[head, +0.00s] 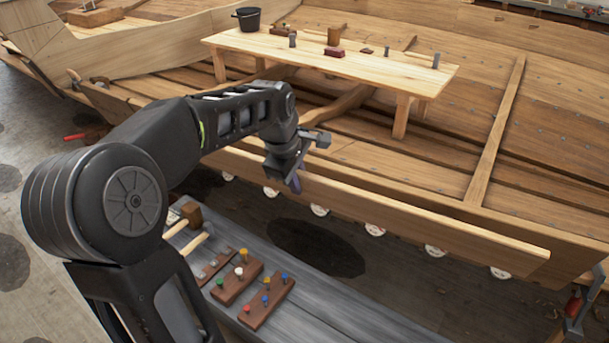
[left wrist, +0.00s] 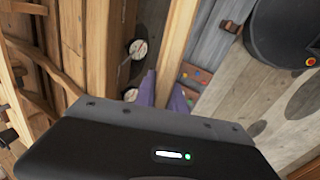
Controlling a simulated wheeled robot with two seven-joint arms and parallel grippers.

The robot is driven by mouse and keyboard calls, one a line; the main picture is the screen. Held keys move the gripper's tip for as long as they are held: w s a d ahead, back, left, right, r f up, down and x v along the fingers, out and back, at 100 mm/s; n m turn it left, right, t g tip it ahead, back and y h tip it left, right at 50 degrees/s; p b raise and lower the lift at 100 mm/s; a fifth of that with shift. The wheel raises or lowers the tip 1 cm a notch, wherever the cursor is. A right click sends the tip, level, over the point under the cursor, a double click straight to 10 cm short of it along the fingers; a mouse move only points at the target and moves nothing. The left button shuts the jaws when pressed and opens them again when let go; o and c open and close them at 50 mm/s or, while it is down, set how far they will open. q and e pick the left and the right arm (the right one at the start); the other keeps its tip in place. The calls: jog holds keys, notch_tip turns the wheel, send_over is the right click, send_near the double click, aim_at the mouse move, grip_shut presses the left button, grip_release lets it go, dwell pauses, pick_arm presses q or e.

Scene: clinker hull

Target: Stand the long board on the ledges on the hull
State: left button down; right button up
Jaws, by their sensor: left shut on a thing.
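The long board (head: 430,222) is a pale plank. It runs along the near side of the hull (head: 520,130), from behind my left arm to the right. My left gripper (head: 295,182) is shut on it toward its left part. In the left wrist view the board (left wrist: 180,35) runs away from between the purple fingertips (left wrist: 164,92). Several white round discs (head: 375,229) show in a row just below the board, along the hull's side. I cannot make out the ledges, nor whether the board touches them. My right gripper is not in view.
A grey bench (head: 340,318) stands in front, with mallets (head: 196,241) and peg blocks (head: 267,301). A wooden table (head: 360,65) inside the hull carries a black bucket (head: 248,19) and small items. A red-handled clamp (head: 574,306) is at the right edge.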

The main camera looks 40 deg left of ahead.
pick_arm(q)
jog(key=shift+w+r, duration=0.2)
jog(key=shift+r, duration=0.05)
jog(key=shift+w+a+r+p, duration=0.15)
jog(key=shift+w+r+p, duration=0.1)
jog(key=shift+w+p, duration=0.3)
jog(key=shift+w+a+r+p, duration=0.1)
jog(key=shift+w+r+p, duration=0.15)
jog(key=shift+w+p, duration=0.25)
jog(key=w+a+r+p, duration=0.1)
jog(key=w+r+p, duration=0.1)
jog(key=w+p, duration=0.2)
jog(key=shift+w+a+p, duration=0.2)
jog(key=shift+w+p, duration=0.15)
jog(key=shift+w, duration=0.8)
jog(key=shift+w+f, duration=0.1)
jog(key=shift+f, duration=0.1)
jog(key=shift+b+x, duration=0.85)
jog(key=shift+x, duration=0.6)
jog(key=shift+f, duration=0.2)
jog(key=shift+b+x, duration=0.5)
jog(key=shift+x, duration=0.55)
jog(key=shift+w+f, duration=0.1)
jog(key=shift+w, duration=0.15)
